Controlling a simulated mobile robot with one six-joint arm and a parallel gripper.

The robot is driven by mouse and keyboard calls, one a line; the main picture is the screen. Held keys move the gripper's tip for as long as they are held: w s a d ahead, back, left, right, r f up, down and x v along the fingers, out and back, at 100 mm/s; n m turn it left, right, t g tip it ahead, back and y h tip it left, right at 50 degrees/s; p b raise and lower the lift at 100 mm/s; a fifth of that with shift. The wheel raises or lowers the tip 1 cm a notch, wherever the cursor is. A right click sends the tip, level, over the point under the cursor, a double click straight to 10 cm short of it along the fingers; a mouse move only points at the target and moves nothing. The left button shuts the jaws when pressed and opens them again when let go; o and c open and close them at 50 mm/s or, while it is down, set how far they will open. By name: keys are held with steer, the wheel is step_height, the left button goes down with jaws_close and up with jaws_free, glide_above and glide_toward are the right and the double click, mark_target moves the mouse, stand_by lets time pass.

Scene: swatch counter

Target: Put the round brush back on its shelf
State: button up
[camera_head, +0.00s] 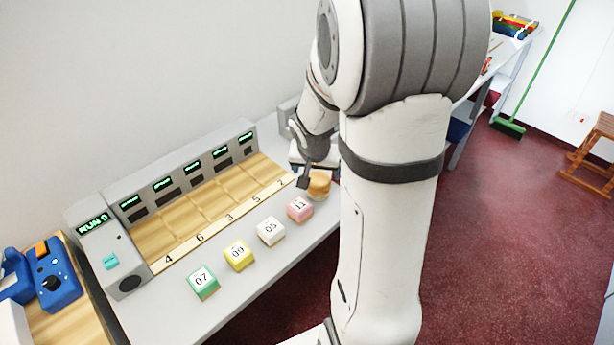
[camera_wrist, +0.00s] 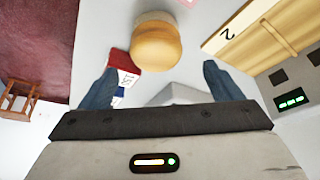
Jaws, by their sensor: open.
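A round tan piece with a wooden-looking top, which looks like the round brush (camera_head: 319,184), stands on the grey counter (camera_head: 284,262) near its right end. In the wrist view the brush (camera_wrist: 156,44) lies ahead of the fingertips, roughly centred between them, with a paler part at its far side. My gripper (camera_head: 308,172) is right by it and partly hidden by my arm in the head view. In the wrist view my gripper (camera_wrist: 162,78) is open, with nothing held between its fingers. I cannot tell which shelf is the brush's own.
Green, yellow, white and pink numbered blocks (camera_head: 238,255) line the counter's front. A wooden tray (camera_head: 212,202) with numbered slots and a display panel lies behind. A red-and-white item (camera_wrist: 124,76) is near the left finger. A stool (camera_head: 590,160) and green broom (camera_head: 507,127) stand right.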

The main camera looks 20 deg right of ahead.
mark_target(319, 178)
steer(key=x, duration=0.5)
steer(key=b+x, duration=0.1)
steer(key=x, duration=0.1)
steer(key=shift+s+d+f, duration=0.15)
steer(key=shift+d+f, duration=0.1)
steer(key=shift+f, duration=0.2)
steer(key=c, duration=1.2)
step_height(319, 178, up, 10)
steer(key=p, duration=0.3)
